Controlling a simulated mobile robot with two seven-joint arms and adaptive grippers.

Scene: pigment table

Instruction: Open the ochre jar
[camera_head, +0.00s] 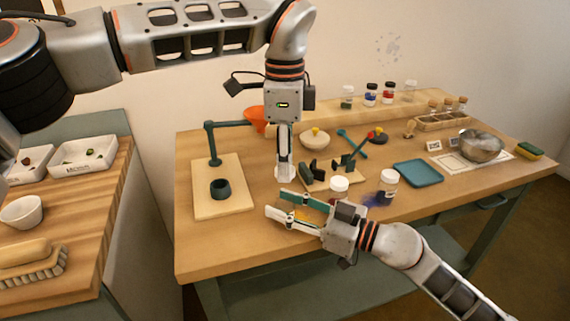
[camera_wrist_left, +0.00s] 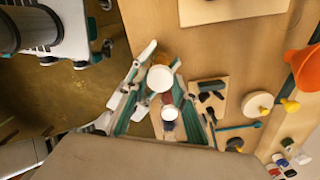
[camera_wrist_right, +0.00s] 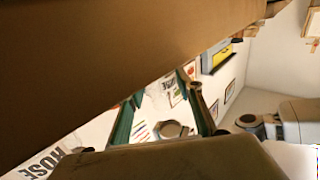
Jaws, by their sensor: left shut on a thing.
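My left gripper (camera_head: 284,174) points down above the middle of the table. In the left wrist view a white lid (camera_wrist_left: 160,78), which I take for the ochre jar's, shows large between the fingers; the jar body is hidden. That gripper is shut on it. My right gripper (camera_head: 280,204) comes in from the lower right, just below and in front of the left one, its fingers apart and pointing left. In the right wrist view nothing shows gripped between its fingers. An ochre patch (camera_head: 308,215) shows on the table by the right fingers.
A white-lidded red jar (camera_head: 339,187) and a blue jar (camera_head: 388,183) stand right of the grippers. A board with a stand and dark cup (camera_head: 220,188) is to the left. A teal tray (camera_head: 418,173) lies to the right. The front left tabletop is clear.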

